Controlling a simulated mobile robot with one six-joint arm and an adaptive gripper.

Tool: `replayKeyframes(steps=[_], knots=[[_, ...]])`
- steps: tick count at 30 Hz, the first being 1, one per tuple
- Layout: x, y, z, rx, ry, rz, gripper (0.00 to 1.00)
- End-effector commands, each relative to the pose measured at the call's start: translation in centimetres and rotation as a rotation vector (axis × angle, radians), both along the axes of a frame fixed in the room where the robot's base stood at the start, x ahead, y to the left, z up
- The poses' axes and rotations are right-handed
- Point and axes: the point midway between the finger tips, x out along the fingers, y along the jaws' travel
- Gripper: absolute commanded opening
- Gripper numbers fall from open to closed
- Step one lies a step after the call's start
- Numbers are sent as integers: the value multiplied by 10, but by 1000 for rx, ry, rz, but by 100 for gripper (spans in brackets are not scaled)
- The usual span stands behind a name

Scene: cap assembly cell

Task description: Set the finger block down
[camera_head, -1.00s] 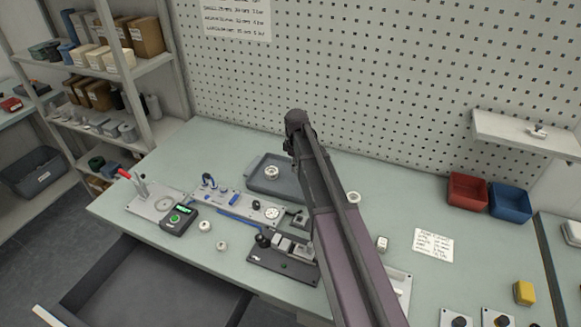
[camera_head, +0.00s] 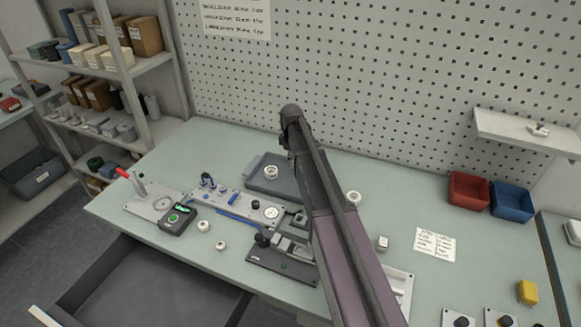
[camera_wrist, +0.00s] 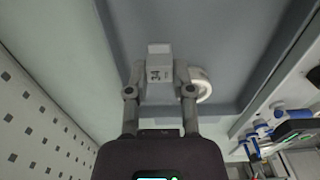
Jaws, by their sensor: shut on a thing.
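My gripper (camera_wrist: 160,88) is shut on the finger block (camera_wrist: 159,66), a small light-grey block marked 34, in the wrist view. The block sits between the two fingertips, over the grey tray (camera_wrist: 232,45); whether it touches the tray floor I cannot tell. A white ring-shaped part (camera_wrist: 201,85) lies in the tray just right of the block. In the head view the tray (camera_head: 283,186) lies at the back of the bench with the white ring (camera_head: 271,172) in it. My arm hides the gripper and block there.
A fixture plate (camera_head: 240,208) and a dark clamp fixture (camera_head: 275,264) stand in front of the tray. Another white ring (camera_head: 353,198) lies right of my arm. Red (camera_head: 468,190) and blue (camera_head: 510,202) bins stand at right. The pegboard (camera_head: 390,90) rises behind.

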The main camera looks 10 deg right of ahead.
Motion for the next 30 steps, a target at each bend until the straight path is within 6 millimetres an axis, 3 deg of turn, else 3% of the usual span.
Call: replayKeyframes(steps=[3,9,26,27,30], knots=[[-1,0,-16,0,0,0,0],[0,0,-26,0,0,0,0],[-1,0,-30,0,0,1,0],[-1,0,-30,0,0,1,33],[-1,0,-29,0,0,1,63]])
